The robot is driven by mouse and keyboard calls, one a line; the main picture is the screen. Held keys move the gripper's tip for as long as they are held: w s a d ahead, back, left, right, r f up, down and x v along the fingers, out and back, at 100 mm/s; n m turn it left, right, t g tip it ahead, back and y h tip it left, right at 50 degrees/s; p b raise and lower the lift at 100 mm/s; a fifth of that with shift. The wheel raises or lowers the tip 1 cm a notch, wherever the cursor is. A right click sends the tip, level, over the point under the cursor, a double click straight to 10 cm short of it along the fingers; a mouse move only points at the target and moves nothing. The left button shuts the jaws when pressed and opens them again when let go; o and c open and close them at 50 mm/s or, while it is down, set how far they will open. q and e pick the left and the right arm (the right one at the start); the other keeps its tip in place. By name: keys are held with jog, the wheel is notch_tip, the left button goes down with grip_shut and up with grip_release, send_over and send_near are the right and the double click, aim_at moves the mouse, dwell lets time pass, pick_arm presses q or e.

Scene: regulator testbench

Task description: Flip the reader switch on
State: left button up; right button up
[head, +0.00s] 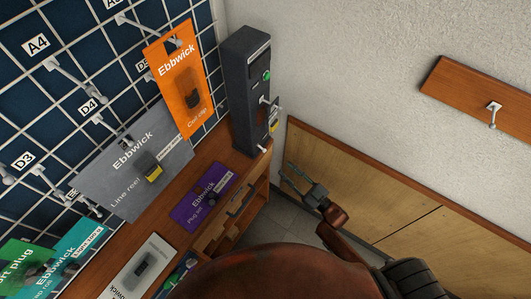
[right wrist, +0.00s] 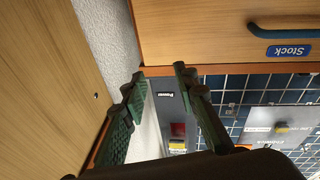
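The reader is a tall dark grey box (head: 243,110) at the back end of the wooden counter, with a green button or light (head: 267,75) on its side face. In the right wrist view the grey reader (right wrist: 166,115) shows upside down between my fingers, with a "Power" label and a red part (right wrist: 178,130). I cannot tell the switch's position. My right gripper (head: 288,177) is open and empty, to the right of the reader and lower, apart from it. Its two green-padded fingers (right wrist: 160,76) are spread in the wrist view. My left gripper is not in view.
Packages hang on the blue pegboard: an orange one (head: 182,85) close left of the reader and a grey one (head: 135,170). A purple package (head: 205,195) lies on the counter (head: 170,213). A drawer marked "Stock" (right wrist: 230,35) and wooden panels (head: 345,180) flank my right gripper.

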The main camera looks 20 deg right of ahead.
jog(key=w+a+r+n+y, duration=0.1)
jog(key=w+a+r+y, duration=0.1)
jog(key=r, duration=0.3)
jog(key=w+a+r+n+y+b, duration=0.1)
jog(key=w+a+r+y, duration=0.1)
jog(key=a+r, duration=0.3)
jog(key=shift+w+a+r, duration=0.2)
jog(key=shift+w+r, duration=0.25)
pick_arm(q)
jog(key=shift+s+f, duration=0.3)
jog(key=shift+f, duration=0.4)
pick_arm(e)
grip_shut()
